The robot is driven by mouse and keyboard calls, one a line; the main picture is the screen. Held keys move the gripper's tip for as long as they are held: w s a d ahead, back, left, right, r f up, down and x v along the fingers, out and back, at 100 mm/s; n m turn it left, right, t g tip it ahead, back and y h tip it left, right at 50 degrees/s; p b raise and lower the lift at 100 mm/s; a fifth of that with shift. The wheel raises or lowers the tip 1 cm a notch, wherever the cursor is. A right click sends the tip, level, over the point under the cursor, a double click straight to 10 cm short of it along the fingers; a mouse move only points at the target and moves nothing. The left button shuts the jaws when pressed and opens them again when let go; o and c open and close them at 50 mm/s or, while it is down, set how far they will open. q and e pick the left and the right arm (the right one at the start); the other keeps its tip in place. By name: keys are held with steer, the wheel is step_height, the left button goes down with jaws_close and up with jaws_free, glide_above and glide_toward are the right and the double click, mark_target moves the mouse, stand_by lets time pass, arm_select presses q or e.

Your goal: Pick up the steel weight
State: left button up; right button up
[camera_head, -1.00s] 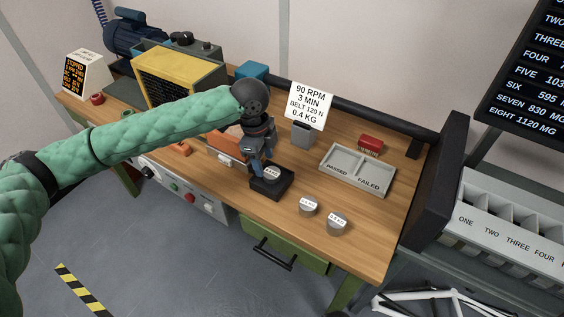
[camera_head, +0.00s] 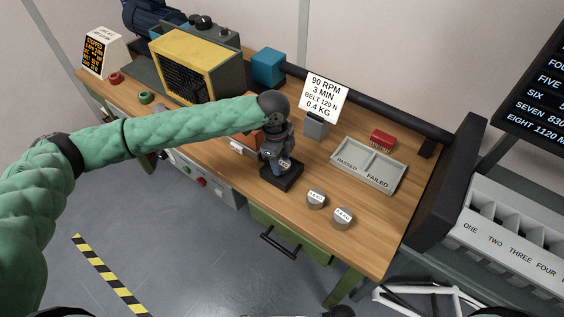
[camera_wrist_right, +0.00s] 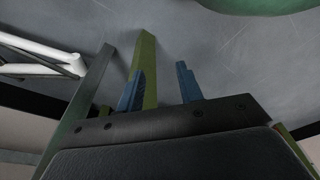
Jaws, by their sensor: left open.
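Two round steel weights with white labels, a left one (camera_head: 316,199) and a right one (camera_head: 343,218), stand on the wooden bench. A third weight (camera_head: 284,164) sits in a small black holder (camera_head: 283,184) and is mostly hidden by my left gripper (camera_head: 281,160). My left gripper points down over the holder, open, with its fingers close around the third weight. I cannot tell whether they touch it. The labels are too small to read surely. My right gripper (camera_wrist_right: 160,72) shows in the right wrist view with its blue fingers apart and nothing between them.
A grey PASSED/FAILED tray (camera_head: 368,165) and a red block (camera_head: 382,138) lie right of the holder. A sign (camera_head: 323,97) reading 0.4 KG stands behind. A yellow machine (camera_head: 195,63) and blue box (camera_head: 268,66) are at the back left. The front right bench is clear.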

arm_select(q)
steer(key=shift+d+f, duration=0.1)
steer(key=shift+f, duration=0.4)
arm_select(e)
steer(key=shift+s+d+f, duration=0.1)
steer(key=shift+d+f, duration=0.05)
steer(key=shift+f, duration=0.25)
arm_select(q)
steer(key=shift+c, duration=0.4)
steer(key=c, duration=0.9)
steer(key=shift+c, duration=0.2)
steer(key=shift+r, duration=0.15)
arm_select(e)
steer(key=shift+f, duration=0.1)
